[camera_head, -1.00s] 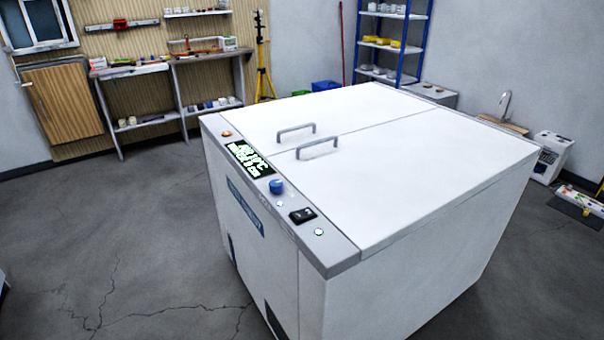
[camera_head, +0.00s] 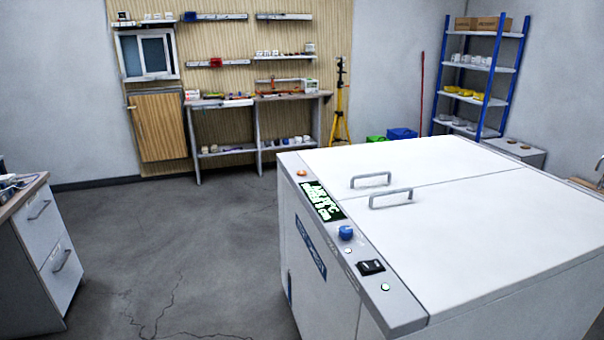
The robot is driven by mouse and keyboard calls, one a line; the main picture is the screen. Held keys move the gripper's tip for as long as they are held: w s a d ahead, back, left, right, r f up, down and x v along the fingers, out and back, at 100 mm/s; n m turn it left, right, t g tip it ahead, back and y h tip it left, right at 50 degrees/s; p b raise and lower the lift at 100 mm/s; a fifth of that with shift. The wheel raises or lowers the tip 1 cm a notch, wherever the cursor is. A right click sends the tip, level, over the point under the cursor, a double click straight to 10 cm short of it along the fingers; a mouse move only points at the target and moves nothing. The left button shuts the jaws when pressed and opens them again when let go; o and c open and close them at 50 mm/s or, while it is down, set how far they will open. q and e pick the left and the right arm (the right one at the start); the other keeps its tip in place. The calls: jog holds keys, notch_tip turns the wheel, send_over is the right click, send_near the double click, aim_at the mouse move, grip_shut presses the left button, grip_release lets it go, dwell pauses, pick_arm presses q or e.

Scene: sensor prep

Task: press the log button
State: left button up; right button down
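A large white chest-like machine (camera_head: 470,230) fills the right side of the view, with two grey lid handles on top. Its grey control strip runs along the left edge of the top. On the strip are an orange button (camera_head: 302,172), a lit display (camera_head: 321,201), a blue knob (camera_head: 346,232), a small white button (camera_head: 348,250), a black rocker switch (camera_head: 370,267) and a small green-ringed button (camera_head: 385,287). I cannot read which control is the log button. Neither of my grippers is in view.
A drawer cabinet (camera_head: 45,250) stands at the left. A workbench (camera_head: 258,98) lines the back wall, with a yellow tripod (camera_head: 341,105) beside it. A blue shelf rack (camera_head: 482,75) stands behind the machine. The grey floor (camera_head: 190,250) between cabinet and machine is clear.

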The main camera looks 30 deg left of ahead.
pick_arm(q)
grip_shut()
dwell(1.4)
